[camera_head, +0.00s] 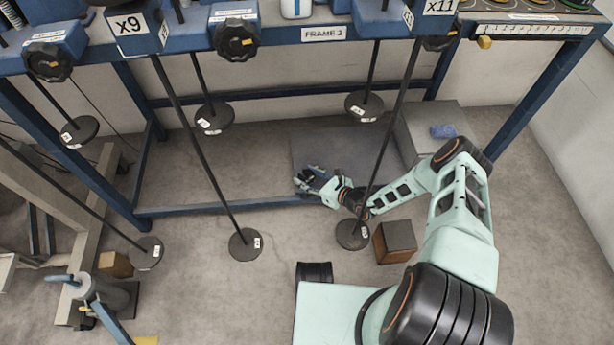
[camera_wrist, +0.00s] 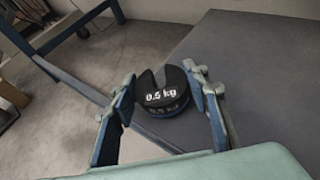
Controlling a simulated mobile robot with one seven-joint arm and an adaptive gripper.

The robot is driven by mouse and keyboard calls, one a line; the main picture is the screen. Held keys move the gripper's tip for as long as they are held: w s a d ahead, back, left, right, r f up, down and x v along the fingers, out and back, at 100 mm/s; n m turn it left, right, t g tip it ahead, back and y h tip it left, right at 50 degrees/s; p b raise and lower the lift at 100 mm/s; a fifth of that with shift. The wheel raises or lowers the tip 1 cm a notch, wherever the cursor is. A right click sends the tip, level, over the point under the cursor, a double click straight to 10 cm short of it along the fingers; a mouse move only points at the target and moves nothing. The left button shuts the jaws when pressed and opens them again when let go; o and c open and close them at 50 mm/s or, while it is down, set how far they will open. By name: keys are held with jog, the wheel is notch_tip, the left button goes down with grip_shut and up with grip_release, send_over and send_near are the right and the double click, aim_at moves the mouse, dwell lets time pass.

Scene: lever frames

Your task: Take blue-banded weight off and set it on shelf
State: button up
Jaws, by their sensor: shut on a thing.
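The weight (camera_wrist: 163,92) is a black slotted disc marked 0.5 kg, with blue showing around its lower side in the wrist view. My gripper (camera_wrist: 163,104) is shut on it, with one finger on each side. The slot opens toward the far side. The weight is over a flat grey surface (camera_wrist: 245,50), likely the shelf; I cannot tell whether it touches it. In the head view my gripper (camera_head: 312,180) is low at the left front part of this grey surface (camera_head: 345,148), and the weight is too small to make out there.
Rods with round disc ends hang from the blue frame (camera_head: 320,34); one disc (camera_head: 352,235) hangs close to my forearm. A brown block (camera_head: 394,241) and a black spool (camera_head: 314,272) are on the floor. A light grey box (camera_head: 425,115) with a blue item (camera_head: 443,131) stands right.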

jog(key=shift+f+b, duration=0.4)
dwell(0.4)
jog(key=o, duration=1.3)
jog(key=shift+o, duration=0.7)
jog(key=shift+f, duration=0.1)
jog(key=v, duration=1.2)
